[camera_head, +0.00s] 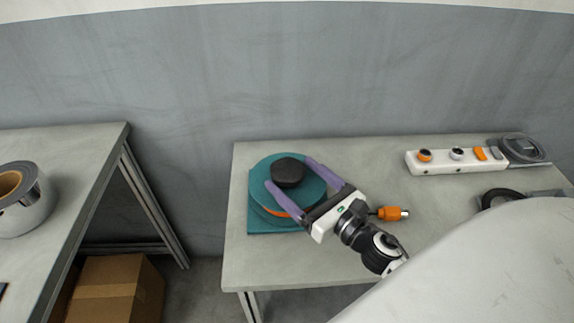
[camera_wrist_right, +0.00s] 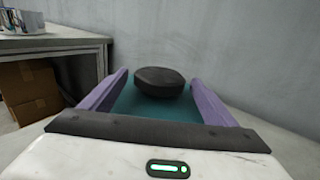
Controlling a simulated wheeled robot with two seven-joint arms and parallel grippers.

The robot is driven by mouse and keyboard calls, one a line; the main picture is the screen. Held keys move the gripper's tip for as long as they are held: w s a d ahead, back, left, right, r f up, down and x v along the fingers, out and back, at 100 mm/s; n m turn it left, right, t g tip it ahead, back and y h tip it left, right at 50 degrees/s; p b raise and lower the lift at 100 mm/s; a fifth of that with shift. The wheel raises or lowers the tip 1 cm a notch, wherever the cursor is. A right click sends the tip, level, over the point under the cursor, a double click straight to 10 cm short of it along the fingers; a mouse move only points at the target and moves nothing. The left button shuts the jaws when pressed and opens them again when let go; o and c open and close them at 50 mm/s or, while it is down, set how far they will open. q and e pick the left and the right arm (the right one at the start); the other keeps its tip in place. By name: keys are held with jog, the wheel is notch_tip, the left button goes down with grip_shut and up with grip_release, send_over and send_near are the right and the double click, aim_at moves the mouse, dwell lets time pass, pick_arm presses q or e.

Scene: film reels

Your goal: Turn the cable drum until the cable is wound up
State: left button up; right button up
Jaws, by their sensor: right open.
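The cable drum (camera_head: 262,184) is a round teal reel on a teal base plate at the left of the grey table, with orange cable (camera_head: 277,213) showing at its near rim. A black knob (camera_head: 288,172) stands on top of the drum. It also shows in the right wrist view (camera_wrist_right: 159,82). An orange plug (camera_head: 392,213) lies on the table to the right of my right gripper. My right gripper (camera_head: 289,173) is open, its two purple fingers on either side of the knob with gaps between. My left gripper is not in view.
A white strip with orange and grey controls (camera_head: 455,161) lies at the table's back right, beside a grey reel (camera_head: 522,149). Another table (camera_head: 75,160) stands left across a gap, with a cardboard box (camera_head: 115,290) below. The wall is behind.

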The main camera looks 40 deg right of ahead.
aim_at(276, 162)
jog(key=w, duration=0.3)
jog(key=shift+a, duration=0.15)
jog(key=c, duration=1.5)
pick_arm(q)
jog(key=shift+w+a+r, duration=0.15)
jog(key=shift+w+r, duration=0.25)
pick_arm(e)
jog(key=shift+w, duration=0.1)
